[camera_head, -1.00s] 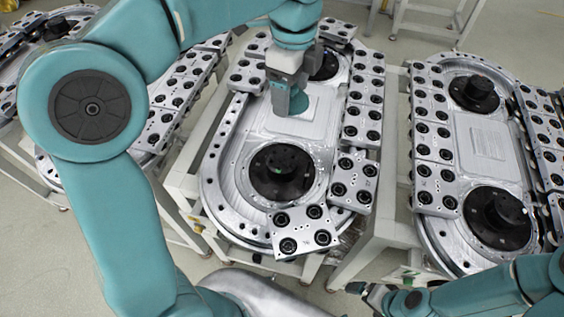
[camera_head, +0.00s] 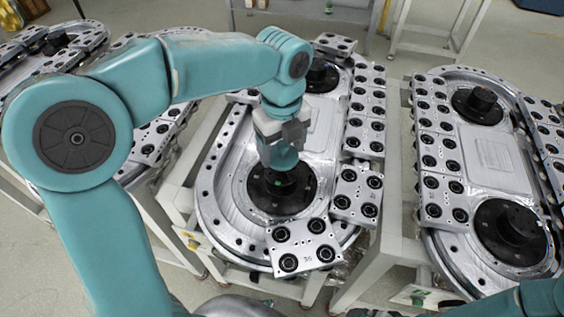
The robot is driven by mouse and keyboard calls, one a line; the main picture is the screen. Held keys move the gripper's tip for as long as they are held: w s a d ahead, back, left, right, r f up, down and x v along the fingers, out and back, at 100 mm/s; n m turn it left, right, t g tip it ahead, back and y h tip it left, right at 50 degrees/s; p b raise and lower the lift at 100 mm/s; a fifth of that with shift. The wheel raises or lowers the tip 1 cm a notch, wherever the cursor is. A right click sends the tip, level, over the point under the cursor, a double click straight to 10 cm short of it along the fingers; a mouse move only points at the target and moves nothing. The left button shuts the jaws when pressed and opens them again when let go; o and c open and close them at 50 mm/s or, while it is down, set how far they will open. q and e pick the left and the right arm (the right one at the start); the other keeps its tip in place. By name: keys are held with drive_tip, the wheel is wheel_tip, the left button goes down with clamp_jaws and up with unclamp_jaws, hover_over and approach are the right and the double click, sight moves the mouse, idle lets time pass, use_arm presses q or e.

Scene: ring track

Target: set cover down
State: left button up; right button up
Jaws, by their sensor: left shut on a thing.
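The round black cover (camera_head: 306,196) sits at the near end of the middle ring track (camera_head: 212,205), with its broad disc flat on the metal. My left gripper (camera_head: 281,172) points down over the cover's centre. It is shut on the raised middle part of the cover, which the fingers largely hide. Whether the cover is fully seated cannot be told. My right arm (camera_head: 540,298) shows at the bottom right, and its gripper is almost wholly cut off by the lower edge.
A loose-looking four-hole carriage plate (camera_head: 303,246) sits at the track's near end. A second black hub (camera_head: 322,76) is at the far end. Another ring track (camera_head: 437,238) stands close on the right, and one more at the left. Pale floor shows between the stands.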

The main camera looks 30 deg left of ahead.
sight(282, 161)
use_arm(q)
drive_tip(key=shift+a+f, duration=0.1)
drive_tip(key=shift+f, duration=0.35)
wheel_tip(282, 161, down, 4)
drive_tip(key=shift+r, duration=0.15)
drive_tip(key=shift+f+b, duration=0.3)
drive_tip(key=shift+b, duration=0.05)
drive_tip(key=o, duration=1)
drive_tip(key=shift+o, duration=0.2)
